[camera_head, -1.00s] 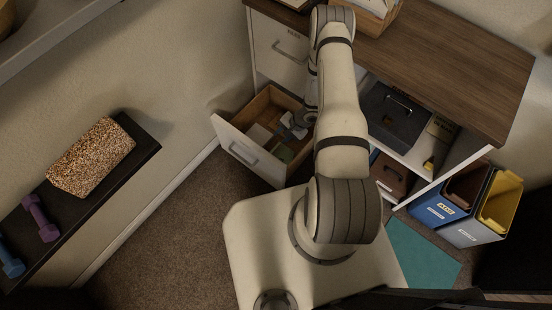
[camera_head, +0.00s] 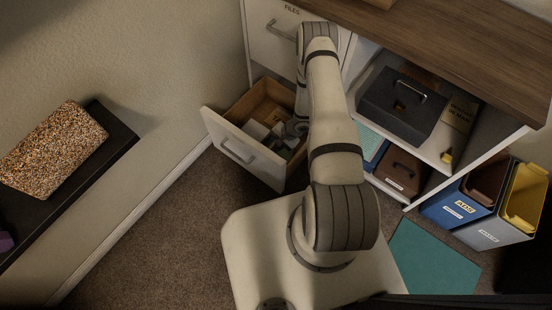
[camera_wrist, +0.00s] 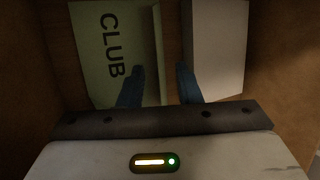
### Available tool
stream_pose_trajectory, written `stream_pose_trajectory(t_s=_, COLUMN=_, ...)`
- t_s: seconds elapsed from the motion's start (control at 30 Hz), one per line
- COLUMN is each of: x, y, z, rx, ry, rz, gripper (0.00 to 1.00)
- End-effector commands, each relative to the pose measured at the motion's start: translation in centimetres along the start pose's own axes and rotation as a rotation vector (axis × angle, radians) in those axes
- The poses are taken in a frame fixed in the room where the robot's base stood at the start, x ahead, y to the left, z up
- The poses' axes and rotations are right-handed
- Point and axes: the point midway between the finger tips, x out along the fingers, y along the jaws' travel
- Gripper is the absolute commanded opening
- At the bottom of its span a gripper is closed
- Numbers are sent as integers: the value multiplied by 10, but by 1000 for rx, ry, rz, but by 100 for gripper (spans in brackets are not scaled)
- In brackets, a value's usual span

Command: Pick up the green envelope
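The green envelope (camera_wrist: 112,50) is pale green with the word CLUB on it and shows at the left of the wrist view, inside the drawer. Its right-hand strip looks like a raised edge or fold. My gripper (camera_wrist: 159,86) is open, with two blue fingers. The left finger overlaps the envelope's lower right part, and the right finger is over the gap by a white box (camera_wrist: 217,48). In the head view my arm partly hides the drawer's contents.
The open drawer (camera_head: 240,150) has wooden walls close around the gripper. A dark box (camera_head: 400,105) and a brown case (camera_head: 398,172) sit on open shelves to the right. Blue and grey bins (camera_head: 462,207) stand beside the cabinet.

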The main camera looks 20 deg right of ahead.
Motion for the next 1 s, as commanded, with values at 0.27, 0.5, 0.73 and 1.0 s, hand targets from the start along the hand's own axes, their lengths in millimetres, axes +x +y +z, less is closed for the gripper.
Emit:
stream_pose_trajectory(t_s=0.27, x=41, y=1, z=-4, rx=-2, ry=-2, rz=1, gripper=31)
stream_pose_trajectory(t_s=0.5, x=40, y=0, z=-4, rx=0, ry=-1, rz=1, gripper=29)
stream_pose_trajectory(t_s=0.73, x=40, y=0, z=-3, rx=-1, ry=-1, rz=1, gripper=10)
stream_pose_trajectory(t_s=1.0, x=41, y=1, z=-3, rx=-1, ry=-1, rz=2, gripper=0)
